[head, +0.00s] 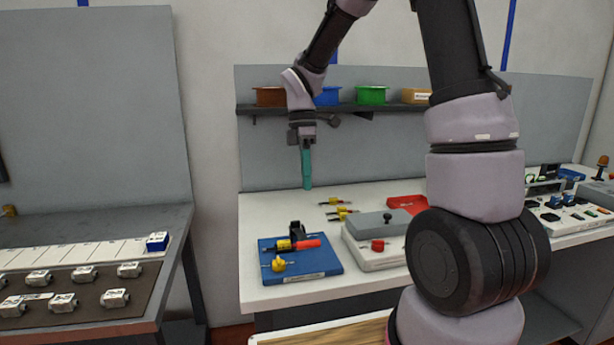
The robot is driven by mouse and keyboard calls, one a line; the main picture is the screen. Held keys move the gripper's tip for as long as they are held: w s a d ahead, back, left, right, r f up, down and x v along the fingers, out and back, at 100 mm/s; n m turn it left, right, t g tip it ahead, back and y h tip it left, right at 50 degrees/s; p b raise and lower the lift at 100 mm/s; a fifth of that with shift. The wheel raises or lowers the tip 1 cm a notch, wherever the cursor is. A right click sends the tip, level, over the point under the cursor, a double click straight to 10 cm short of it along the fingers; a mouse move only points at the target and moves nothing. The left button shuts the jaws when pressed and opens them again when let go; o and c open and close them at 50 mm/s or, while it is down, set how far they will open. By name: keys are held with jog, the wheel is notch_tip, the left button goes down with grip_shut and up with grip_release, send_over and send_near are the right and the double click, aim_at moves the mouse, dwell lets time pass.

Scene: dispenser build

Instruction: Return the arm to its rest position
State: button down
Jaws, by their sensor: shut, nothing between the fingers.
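My arm (475,150) rises on the right side of the head view and bends over at the top. Its forearm comes down to my gripper (307,183), which points downward above the back left part of the white workbench. The teal fingers are shut together with nothing between them. The gripper is apart from the blue board and the other items on the bench. My arm hides part of the bench and shelf behind it.
The white workbench (262,205) carries a blue board (320,265) with parts, a grey-lidded box (375,222) and a red tray (405,202). Coloured bins, including a green bin (371,95), stand on the shelf behind. A second table (90,227) with metal parts stands left, beyond a gap.

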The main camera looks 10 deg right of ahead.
jog(key=s+d+r+m+t+y, duration=0.1)
jog(key=s+d+r+m+t, duration=0.3)
jog(key=s+r+m, duration=0.3)
jog(key=s+d+r+m+t+y, duration=0.1)
jog(key=s+d+r+m+t, duration=0.3)
jog(key=r+m, duration=0.6)
jog(key=s+m+t, duration=0.2)
jog(key=s+m, duration=0.1)
jog(key=m, duration=0.2)
jog(key=shift+d, duration=0.3)
